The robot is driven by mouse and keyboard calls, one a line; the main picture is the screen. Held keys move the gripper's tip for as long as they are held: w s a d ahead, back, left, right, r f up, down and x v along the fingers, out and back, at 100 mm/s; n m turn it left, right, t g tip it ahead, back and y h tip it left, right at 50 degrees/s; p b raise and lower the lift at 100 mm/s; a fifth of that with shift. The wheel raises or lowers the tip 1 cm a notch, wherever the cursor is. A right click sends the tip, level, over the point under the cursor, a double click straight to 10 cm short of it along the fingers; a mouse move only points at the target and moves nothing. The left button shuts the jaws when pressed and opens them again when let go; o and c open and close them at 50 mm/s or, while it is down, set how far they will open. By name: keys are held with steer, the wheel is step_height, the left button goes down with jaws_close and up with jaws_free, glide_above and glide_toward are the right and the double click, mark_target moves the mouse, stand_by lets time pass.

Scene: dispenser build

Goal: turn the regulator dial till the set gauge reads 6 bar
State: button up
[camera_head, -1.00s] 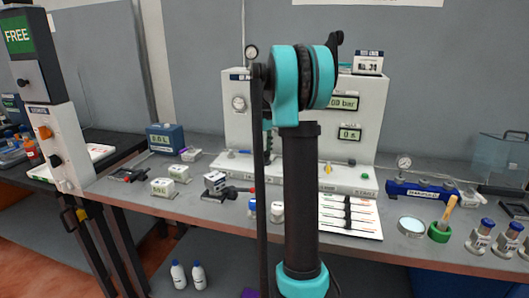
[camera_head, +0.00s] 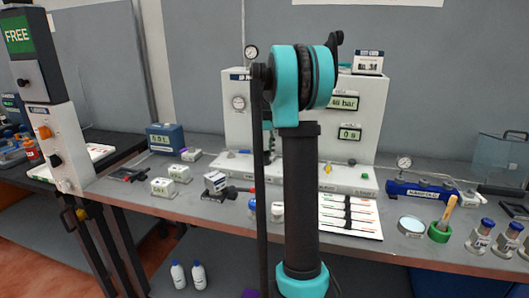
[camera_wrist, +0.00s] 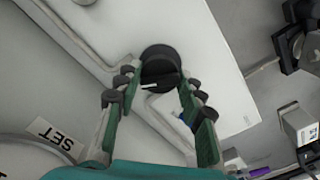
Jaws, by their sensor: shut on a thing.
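The black regulator dial (camera_wrist: 160,62) with a pale mark is on the white panel in the wrist view. My gripper (camera_wrist: 157,86) is shut on the dial, with a fingertip on each side of it. A SET label (camera_wrist: 56,139) lies at the lower left, beside the rim of a round gauge (camera_wrist: 25,153). The gauge's needle and scale are not readable there. In the head view my arm hides the dial and the gripper.
The panel's upper digital display (camera_head: 343,102) shows "bar" with its digits partly covered by my arm. A lower display (camera_head: 349,134) sits below it. A blue manifold (camera_head: 420,190) with a gauge stands right. White blocks, bottles and a card crowd the bench.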

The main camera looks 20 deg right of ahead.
steer(key=m, duration=0.3)
steer(key=shift+m, duration=2.3)
steer(key=o, duration=1.1)
step_height(320, 180, up, 12)
